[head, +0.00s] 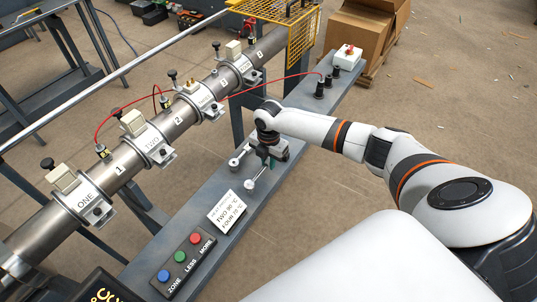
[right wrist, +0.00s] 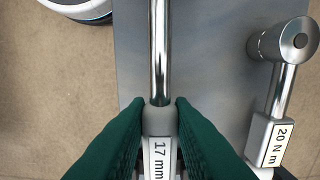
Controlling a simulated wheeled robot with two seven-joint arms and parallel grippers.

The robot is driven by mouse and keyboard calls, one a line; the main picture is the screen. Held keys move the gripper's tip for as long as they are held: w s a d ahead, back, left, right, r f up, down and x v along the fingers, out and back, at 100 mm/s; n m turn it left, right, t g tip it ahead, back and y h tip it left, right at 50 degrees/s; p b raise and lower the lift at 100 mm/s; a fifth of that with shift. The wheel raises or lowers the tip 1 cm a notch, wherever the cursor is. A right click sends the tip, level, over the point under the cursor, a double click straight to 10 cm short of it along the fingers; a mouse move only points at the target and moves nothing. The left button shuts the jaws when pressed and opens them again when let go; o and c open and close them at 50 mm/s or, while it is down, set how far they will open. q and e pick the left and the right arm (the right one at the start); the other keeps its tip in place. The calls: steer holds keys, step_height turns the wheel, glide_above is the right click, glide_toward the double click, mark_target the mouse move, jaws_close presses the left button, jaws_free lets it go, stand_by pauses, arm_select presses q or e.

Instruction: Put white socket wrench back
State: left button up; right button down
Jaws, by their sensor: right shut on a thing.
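My right gripper (head: 266,160) is at the grey bench beam, beside a small rack (head: 284,151). In the right wrist view its green fingers (right wrist: 160,118) are shut on the pale collar of a socket wrench (right wrist: 159,150) with a white "17 mm" label. The wrench's shiny shaft runs up out of that view, so its end is hidden. A second tool with a silver head and a "20 N m" label (right wrist: 276,100) lies to the right, apart from my fingers. Two silver tool ends (head: 249,184) stick out beside the gripper in the head view. Whether the held wrench still touches the rack is unclear. My left gripper is out of view.
The grey beam (head: 205,190) carries a button box (head: 183,262) and a heat profile sign (head: 228,211). Black posts (head: 320,88) and a red-button box (head: 347,57) stand farther back. The extruder barrel (head: 135,155) with clamps and red cables runs along the left.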

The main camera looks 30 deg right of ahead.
steer(key=shift+f+b, duration=0.6)
steer(key=shift+f, duration=0.45)
stand_by(0.4)
steer(key=c, duration=1.2)
jaws_free()
steer(key=shift+r, duration=0.15)
step_height(320, 180, up, 12)
steer(key=shift+f, duration=0.1)
